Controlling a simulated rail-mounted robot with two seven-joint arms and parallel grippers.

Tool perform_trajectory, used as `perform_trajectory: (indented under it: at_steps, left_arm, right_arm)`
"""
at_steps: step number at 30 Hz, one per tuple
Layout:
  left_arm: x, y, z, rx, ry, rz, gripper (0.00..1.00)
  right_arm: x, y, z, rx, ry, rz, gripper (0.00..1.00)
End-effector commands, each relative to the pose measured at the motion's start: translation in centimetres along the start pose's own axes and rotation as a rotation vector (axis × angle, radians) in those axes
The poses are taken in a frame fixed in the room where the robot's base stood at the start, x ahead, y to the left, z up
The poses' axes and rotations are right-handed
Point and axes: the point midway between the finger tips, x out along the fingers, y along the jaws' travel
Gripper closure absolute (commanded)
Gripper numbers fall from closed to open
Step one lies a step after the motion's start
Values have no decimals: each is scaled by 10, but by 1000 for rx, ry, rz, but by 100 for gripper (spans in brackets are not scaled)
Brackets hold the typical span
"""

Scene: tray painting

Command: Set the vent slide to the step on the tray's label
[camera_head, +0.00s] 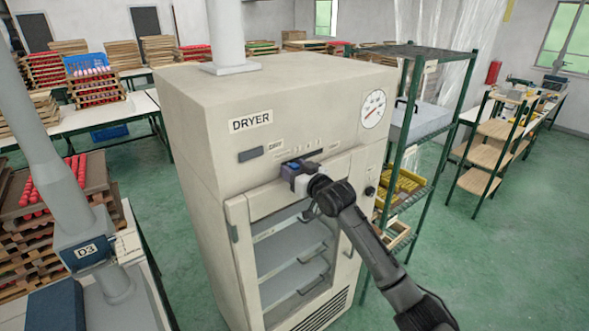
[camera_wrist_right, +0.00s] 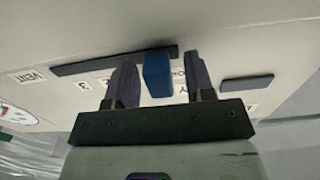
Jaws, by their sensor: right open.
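The vent slide's blue knob (camera_wrist_right: 157,75) stands out from the dryer front. In the right wrist view it sits at the right end of a dark slot (camera_wrist_right: 90,65). A "VENT" label (camera_wrist_right: 27,76) is left of the slot, and a "3" mark (camera_wrist_right: 84,86) lies beside it; other marks are partly hidden by the fingers. My right gripper (camera_head: 293,166) is at the dryer's upper front. Its open fingers (camera_wrist_right: 160,78) straddle the knob with a gap on each side. My left gripper is out of view. I cannot make out a tray's label on the dryer shelves.
The dryer (camera_head: 205,120) has a gauge (camera_head: 373,108) at upper right and a glazed door (camera_head: 240,250) below the gripper. A "D3" plate (camera_head: 86,251) is at left. A green rack (camera_head: 410,120) stands close on the right. Green floor (camera_head: 500,260) is clear beyond it.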

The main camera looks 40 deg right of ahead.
Motion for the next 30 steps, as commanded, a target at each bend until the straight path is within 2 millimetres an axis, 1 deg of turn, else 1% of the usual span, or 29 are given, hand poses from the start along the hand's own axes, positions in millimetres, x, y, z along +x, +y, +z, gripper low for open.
perform_trajectory:
  at_steps: [9, 24, 30]
  left_arm:
    - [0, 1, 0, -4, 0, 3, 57]
    - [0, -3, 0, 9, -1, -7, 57]
    - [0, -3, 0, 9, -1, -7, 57]
  right_arm:
    - [1, 0, 0, -1, 0, 0, 52]
    - [1, 0, 0, -1, 0, 0, 100]
    - [1, 0, 0, -1, 0, 0, 100]
